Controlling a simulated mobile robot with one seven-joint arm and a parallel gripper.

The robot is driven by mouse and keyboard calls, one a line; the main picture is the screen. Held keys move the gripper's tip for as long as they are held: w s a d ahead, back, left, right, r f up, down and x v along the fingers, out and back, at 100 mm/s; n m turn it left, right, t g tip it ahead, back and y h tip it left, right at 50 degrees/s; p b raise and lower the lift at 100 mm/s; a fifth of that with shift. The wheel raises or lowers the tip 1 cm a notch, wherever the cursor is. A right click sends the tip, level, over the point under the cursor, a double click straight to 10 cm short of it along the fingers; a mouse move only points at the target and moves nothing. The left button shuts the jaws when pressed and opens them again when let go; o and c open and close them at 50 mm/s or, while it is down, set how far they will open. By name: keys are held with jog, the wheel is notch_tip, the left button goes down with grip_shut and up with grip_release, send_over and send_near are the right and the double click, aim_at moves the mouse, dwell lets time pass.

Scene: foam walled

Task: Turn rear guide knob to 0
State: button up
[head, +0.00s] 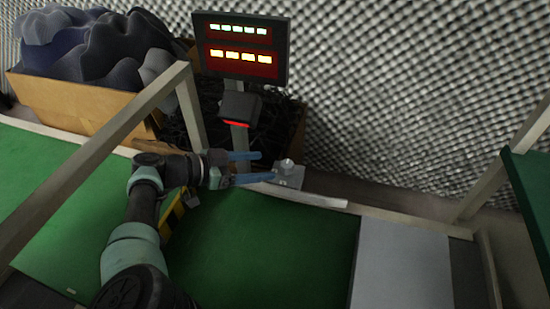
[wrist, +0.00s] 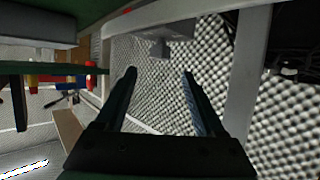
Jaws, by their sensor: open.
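A small pale knob (head: 287,164) sits on a grey bracket (head: 291,180) at the far rail of the green conveyor, in the head view. My gripper (head: 267,166) is open, with two bluish fingers pointing right towards the knob. The fingertips are just left of the knob, and I cannot tell whether they touch it. In the wrist view my gripper (wrist: 158,73) shows two spread fingers with nothing clearly between them. A grey block shows beyond the fingertips there, but I cannot tell whether it is the knob's bracket. No scale marking or setting is readable.
A display with lit digits (head: 241,46) and a dark box with a red light (head: 239,108) stand behind my gripper. A pale frame post (head: 189,105) rises close by. A cardboard bin (head: 85,110) of dark foam is behind left. The green belt (head: 290,245) is clear.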

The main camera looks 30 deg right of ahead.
jog(key=v, duration=0.6)
jog(key=shift+s, duration=0.1)
dwell(0.3)
